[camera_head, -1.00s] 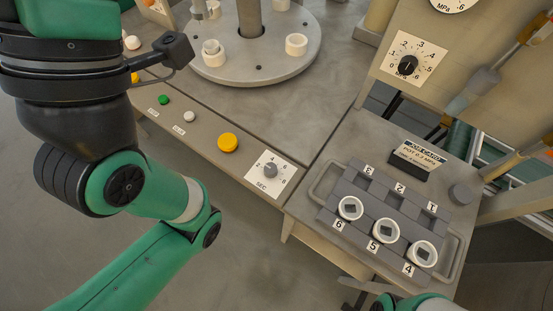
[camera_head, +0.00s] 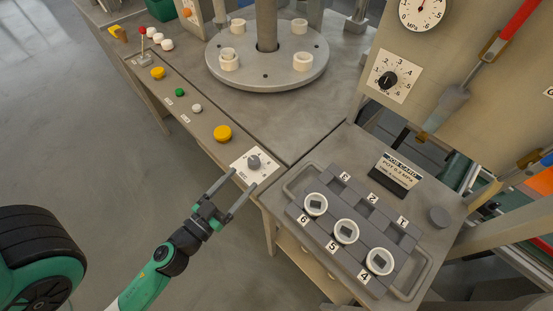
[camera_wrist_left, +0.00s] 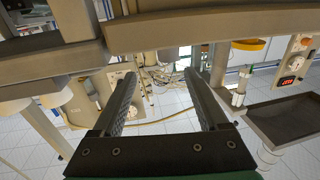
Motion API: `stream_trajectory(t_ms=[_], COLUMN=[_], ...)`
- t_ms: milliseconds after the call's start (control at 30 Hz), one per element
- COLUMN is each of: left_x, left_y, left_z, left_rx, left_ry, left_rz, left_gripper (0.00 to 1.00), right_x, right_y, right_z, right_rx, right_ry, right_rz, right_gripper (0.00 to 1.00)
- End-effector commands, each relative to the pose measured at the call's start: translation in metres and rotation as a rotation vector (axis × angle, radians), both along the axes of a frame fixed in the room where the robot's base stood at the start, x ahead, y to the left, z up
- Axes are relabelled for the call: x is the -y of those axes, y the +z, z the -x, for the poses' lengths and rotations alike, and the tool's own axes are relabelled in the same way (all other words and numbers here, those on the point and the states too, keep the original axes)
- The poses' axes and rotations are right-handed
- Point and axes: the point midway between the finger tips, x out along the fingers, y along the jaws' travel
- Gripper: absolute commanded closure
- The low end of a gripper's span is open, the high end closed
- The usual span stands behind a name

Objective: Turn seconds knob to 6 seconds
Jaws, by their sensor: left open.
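The seconds knob (camera_head: 254,162) is a small grey knob on a white dial plate marked SEC (camera_head: 240,168), at the right end of the front panel. Its pointer is too small to read. My left gripper (camera_head: 241,183) is open and empty, with its two fingers apart and pointing toward the dial plate from the front. In the picture the fingertips lie just below the knob and do not hold it. In the left wrist view the open fingers (camera_wrist_left: 160,78) have nothing between them, and the knob cannot be made out. My right gripper is not in view.
Yellow (camera_head: 223,133), white and green buttons line the panel left of the dial. A grey tray (camera_head: 408,290) with numbered slots and several white rings stands to the right. A black pressure knob (camera_head: 388,80) is on the upright panel. The floor in front is clear.

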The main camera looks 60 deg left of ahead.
Motion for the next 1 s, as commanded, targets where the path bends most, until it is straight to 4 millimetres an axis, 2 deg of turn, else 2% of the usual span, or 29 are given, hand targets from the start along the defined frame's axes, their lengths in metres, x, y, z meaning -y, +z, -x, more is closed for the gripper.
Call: stream_trajectory(t_ms=[67, 267, 367, 567, 700, 833, 1000], left_x=[-0.003, -0.007, -0.013, -0.033, -0.047, -0.055, -0.059], left_y=[-0.008, -0.005, -0.002, 0.001, -0.001, -0.004, -0.006], left_z=[0.010, 0.005, -0.006, -0.046, -0.072, -0.088, -0.094], left_rx=[-0.024, -0.018, -0.017, -0.015, -0.015, -0.016, -0.017], left_ry=[0.025, 0.030, 0.029, 0.028, 0.028, 0.029, 0.029], left_rz=[0.014, 0.011, 0.011, 0.009, 0.009, 0.011, 0.010], left_gripper=[0.23, 0.23, 0.23, 0.23, 0.23, 0.23, 0.23], right_x=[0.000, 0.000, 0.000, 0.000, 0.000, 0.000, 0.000], right_y=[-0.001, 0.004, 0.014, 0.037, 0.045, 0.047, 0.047], right_z=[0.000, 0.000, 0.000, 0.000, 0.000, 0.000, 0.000], right_rx=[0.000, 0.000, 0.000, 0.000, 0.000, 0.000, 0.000], right_ry=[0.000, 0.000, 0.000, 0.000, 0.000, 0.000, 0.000], right_rz=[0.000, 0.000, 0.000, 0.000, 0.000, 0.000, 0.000], right_gripper=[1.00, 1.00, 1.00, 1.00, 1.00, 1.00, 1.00])
